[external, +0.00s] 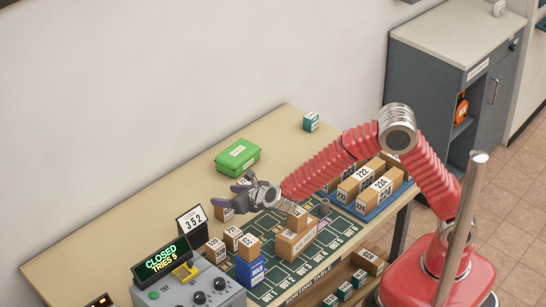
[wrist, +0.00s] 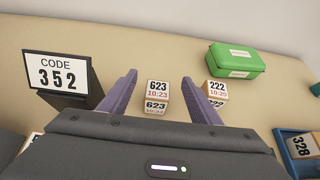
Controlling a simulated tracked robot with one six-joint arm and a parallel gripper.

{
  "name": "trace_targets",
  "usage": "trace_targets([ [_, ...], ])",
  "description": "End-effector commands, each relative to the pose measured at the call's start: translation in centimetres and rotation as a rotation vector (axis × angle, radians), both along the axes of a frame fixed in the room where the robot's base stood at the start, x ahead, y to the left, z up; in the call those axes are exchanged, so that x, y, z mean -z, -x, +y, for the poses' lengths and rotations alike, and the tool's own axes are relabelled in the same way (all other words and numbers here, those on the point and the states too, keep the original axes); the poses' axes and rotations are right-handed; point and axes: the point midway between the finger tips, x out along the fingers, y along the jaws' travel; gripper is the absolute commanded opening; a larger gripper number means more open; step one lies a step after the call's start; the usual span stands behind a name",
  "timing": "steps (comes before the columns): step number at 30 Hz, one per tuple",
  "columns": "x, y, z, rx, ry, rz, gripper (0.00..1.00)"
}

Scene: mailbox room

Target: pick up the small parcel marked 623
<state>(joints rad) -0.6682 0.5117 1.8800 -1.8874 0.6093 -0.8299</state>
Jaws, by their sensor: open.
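The small parcel marked 623 (wrist: 157,91) is a brown box with white labels. In the external view my gripper (external: 243,187) hangs over the table beside the 352 sign. A brown parcel (external: 224,214) below it is partly covered by my gripper, and its number is too small to read there.
A parcel marked 222 (wrist: 217,91) stands by the right finger. A green case (wrist: 238,59) lies behind it. The CODE 352 sign (wrist: 57,75) stands left of my gripper. Several parcels and a control box (external: 190,287) crowd the table's front. The table's back left is clear.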

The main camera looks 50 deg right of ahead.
Motion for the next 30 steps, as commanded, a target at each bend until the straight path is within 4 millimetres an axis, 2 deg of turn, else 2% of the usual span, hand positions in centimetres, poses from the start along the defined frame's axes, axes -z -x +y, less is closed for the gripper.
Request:
trace_targets([
  [9, 3.8, -0.1, 0.0, 0.0, 0.002, 0.003, 0.57],
  [16, 4.7, -2.4, 0.0, 0.001, 0.0, 0.002, 0.57],
  [30, 4.8, -2.6, 0.0, 0.0, 0.0, 0.001, 0.57],
])
